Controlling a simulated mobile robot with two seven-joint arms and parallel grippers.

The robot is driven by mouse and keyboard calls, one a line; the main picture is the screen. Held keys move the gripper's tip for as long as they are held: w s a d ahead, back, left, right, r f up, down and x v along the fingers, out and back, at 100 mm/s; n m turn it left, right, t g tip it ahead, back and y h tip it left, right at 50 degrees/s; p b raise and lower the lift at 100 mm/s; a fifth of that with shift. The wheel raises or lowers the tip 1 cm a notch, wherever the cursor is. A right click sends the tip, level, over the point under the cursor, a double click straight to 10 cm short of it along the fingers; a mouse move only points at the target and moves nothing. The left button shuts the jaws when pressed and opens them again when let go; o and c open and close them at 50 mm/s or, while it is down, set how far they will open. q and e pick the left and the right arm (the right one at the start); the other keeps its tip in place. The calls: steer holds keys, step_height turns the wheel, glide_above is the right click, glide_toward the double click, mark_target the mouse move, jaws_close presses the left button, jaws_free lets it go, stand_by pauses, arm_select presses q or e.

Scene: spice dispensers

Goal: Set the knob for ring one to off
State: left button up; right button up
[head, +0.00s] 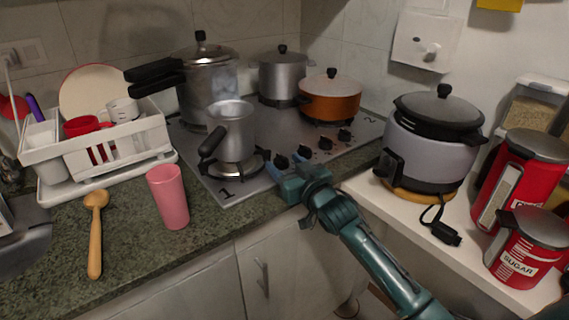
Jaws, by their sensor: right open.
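The stove (262,140) is a grey cooktop with a row of dark knobs along its front right side. The knob at the near end of the row (282,161) is beside the fingers of my right gripper (271,164). That gripper is open at the stove's front edge; I cannot tell whether it touches the knob. The other knobs (325,143) run back to the right. A "1" (226,193) marks the front left corner and a "2" (368,120) the right corner. The knob's exact setting is too small to read. My left gripper is not in view.
A metal pot (231,130) stands on the front burner, its dark handle toward the left. A pressure cooker (209,85), a steel pot (281,75) and an orange pot (330,97) stand behind. A pink cup (170,197) and a rice cooker (432,150) flank the stove.

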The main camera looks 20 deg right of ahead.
steer(key=shift+w+a, duration=0.15)
steer(key=shift+w, duration=0.4)
steer(key=c, duration=1)
steer(key=shift+o, duration=0.2)
steer(key=shift+r+n+y+p, duration=0.3)
steer(key=shift+n+y, duration=0.2)
steer(key=shift+y, duration=0.3)
steer(key=shift+f+n+g+y, duration=0.25)
steer(key=shift+n+g+y, duration=0.05)
steer(key=shift+g+y, duration=0.1)
steer(key=o, duration=1)
steer(key=shift+c, duration=0.2)
